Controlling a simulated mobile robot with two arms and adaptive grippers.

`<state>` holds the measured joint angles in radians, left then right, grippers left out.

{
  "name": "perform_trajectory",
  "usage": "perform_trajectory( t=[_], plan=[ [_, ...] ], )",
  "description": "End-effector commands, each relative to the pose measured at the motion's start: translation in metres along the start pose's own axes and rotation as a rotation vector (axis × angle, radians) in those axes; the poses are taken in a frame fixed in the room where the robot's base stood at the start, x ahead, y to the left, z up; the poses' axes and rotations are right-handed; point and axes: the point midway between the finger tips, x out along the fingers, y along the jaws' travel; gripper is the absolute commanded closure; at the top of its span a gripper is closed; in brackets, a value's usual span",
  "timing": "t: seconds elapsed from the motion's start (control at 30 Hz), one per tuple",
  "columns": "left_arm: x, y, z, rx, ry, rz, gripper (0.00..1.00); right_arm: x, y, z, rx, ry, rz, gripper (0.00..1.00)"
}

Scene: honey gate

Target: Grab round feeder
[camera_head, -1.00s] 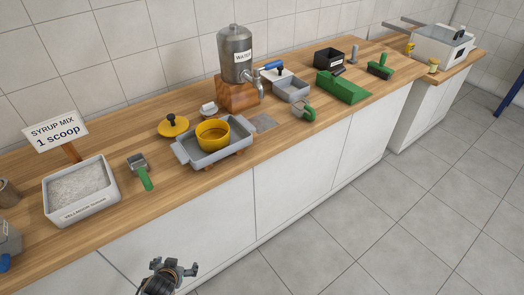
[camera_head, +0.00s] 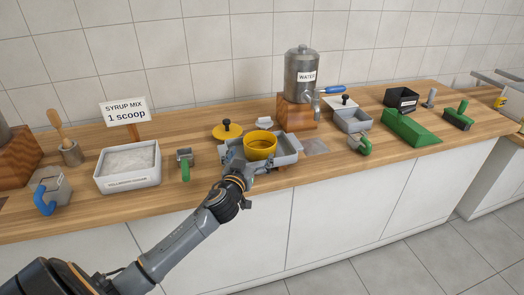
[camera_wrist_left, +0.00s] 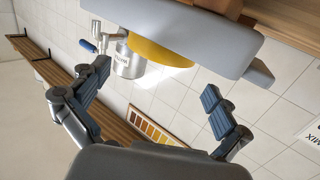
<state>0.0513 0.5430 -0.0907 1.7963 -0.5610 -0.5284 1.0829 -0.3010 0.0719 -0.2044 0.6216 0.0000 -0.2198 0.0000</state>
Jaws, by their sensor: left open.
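The round feeder looks to be the yellow round tub (camera_head: 262,148), standing upright in a grey tray (camera_head: 288,158) with side handles on the counter. Its yellow lid with a dark knob (camera_head: 227,131) lies behind it to the left. My left gripper (camera_head: 243,168) is at the tray's front left edge, close to the tub. In the left wrist view the gripper (camera_wrist_left: 155,82) is open with nothing between its fingers. The yellow tub (camera_wrist_left: 160,55) shows there beyond the grey tray (camera_wrist_left: 215,35), partly hidden by it. My right gripper is not in view.
A metal water tank (camera_head: 302,75) stands on a wooden block behind the tray. A green-handled scoop (camera_head: 185,163) and a white box of powder (camera_head: 128,168) are to the left. Another green-handled tool (camera_head: 362,146) and a green ramp-like piece (camera_head: 410,130) are to the right.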

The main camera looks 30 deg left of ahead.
Motion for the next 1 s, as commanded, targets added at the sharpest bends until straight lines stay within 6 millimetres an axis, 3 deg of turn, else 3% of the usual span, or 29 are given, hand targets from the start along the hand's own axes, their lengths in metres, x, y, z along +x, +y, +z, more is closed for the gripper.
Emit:
perform_trajectory(
  t=[0.13, 0.43, 0.7, 1.0],
  plan=[
    [0.027, -0.001, 0.0, 0.0, 0.0, -0.002, 0.0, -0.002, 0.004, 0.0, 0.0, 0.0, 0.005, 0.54],
    [0.049, -0.001, 0.001, 0.002, -0.001, -0.001, 0.0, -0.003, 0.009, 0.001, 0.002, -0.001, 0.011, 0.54],
    [0.084, -0.002, 0.003, 0.002, -0.001, -0.001, 0.0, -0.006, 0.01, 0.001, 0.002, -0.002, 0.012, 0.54],
    [0.092, -0.002, 0.004, 0.0, -0.003, 0.0, 0.0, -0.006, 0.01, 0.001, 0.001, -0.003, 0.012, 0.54]
  ],
)
